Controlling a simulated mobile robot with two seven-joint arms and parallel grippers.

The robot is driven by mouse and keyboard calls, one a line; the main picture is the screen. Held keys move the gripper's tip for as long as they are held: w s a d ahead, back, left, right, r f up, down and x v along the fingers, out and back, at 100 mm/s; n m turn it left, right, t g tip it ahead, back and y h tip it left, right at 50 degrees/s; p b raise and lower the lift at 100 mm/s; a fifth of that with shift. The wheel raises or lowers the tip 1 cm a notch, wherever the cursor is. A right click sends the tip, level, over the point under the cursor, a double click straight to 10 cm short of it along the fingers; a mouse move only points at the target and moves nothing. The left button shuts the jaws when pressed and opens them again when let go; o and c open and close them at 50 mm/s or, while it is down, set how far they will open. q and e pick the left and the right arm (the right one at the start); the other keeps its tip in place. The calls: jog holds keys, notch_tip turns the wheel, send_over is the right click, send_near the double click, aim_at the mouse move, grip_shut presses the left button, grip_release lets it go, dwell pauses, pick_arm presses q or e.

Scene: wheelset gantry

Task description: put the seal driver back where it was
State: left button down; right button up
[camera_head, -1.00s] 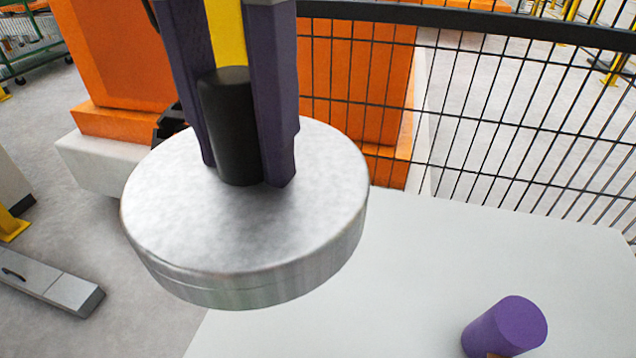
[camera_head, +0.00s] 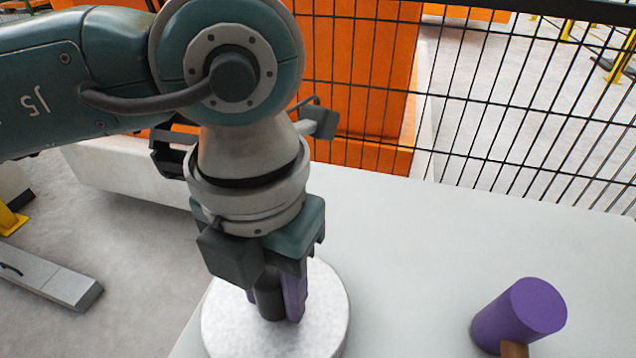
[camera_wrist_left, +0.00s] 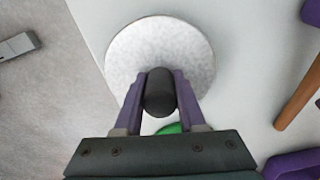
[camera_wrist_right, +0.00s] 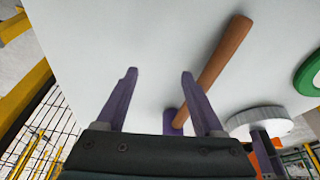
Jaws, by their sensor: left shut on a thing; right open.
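The seal driver is a silver disc (camera_head: 300,335) with an upright black handle (camera_head: 267,298). My left gripper (camera_head: 280,312) is shut on the handle from above, its purple fingers on either side of it. The left wrist view shows the disc (camera_wrist_left: 150,38) below the fingers, over the pale table. The disc is low over the tabletop; I cannot tell whether it touches. It also shows in the right wrist view (camera_wrist_right: 258,121). My right gripper (camera_wrist_right: 158,74) is open and empty, with the table behind its fingers; it is outside the head view.
A purple mallet (camera_head: 520,312) with a wooden handle (camera_wrist_right: 215,70) lies on the pale table (camera_head: 420,270). A green ring-like thing (camera_wrist_right: 308,76) is also on the table, partly seen. A black mesh fence (camera_head: 490,100) and an orange structure stand behind. The table's middle is bare.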

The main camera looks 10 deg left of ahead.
pick_arm(q)
jog(key=shift+f, duration=0.2)
pick_arm(e)
jog(key=shift+f, duration=0.1)
pick_arm(q)
jog(key=c, duration=0.5)
grip_release()
